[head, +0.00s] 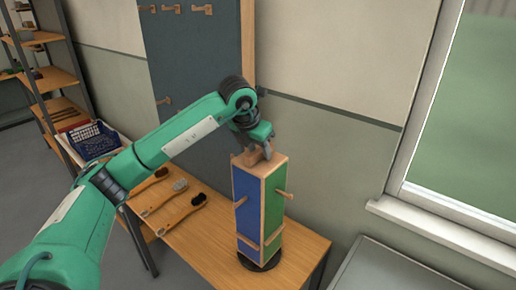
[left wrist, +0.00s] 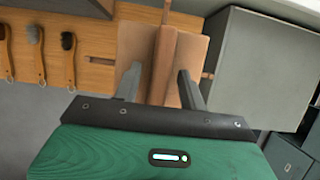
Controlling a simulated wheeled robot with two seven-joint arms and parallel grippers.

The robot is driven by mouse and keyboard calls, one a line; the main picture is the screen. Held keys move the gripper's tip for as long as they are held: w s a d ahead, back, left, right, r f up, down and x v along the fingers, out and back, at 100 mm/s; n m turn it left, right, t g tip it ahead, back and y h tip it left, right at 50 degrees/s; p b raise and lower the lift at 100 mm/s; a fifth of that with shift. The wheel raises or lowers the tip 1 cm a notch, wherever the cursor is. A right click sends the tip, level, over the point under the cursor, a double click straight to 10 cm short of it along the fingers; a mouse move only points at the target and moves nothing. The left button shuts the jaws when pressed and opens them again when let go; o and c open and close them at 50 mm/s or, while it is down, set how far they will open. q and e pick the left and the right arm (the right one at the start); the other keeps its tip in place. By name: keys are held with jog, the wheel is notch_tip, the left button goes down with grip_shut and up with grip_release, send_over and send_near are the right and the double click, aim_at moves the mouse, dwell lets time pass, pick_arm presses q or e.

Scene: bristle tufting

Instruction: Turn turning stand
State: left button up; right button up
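The turning stand (head: 261,207) is a tall wooden-edged box with a blue face and a green face. It stands upright on a dark round base on the wooden bench, with pegs sticking out of its sides. A wooden ridge tops it; the ridge also shows in the left wrist view (left wrist: 163,60). My left gripper (head: 257,153) is at the top of the stand, pointing down. In the left wrist view its fingers (left wrist: 160,80) are spread on either side of the ridge, with a visible gap at the left finger. My right gripper is in neither view.
Several wooden-handled brushes (head: 180,207) lie on the bench (head: 200,250) left of the stand. A blue basket (head: 90,140) sits further left, near a shelf rack (head: 45,80). A dark pegboard (head: 197,80) stands behind; a grey cabinet (head: 385,270) is at right.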

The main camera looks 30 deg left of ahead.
pick_arm(q)
jog(key=shift+r, duration=0.1)
jog(key=shift+s+r, duration=0.1)
jog(key=shift+r, duration=0.2)
jog(key=d+b+v, duration=0.1)
jog(key=b+v, duration=0.3)
jog(key=v, duration=0.9)
jog(key=shift+a, duration=0.45)
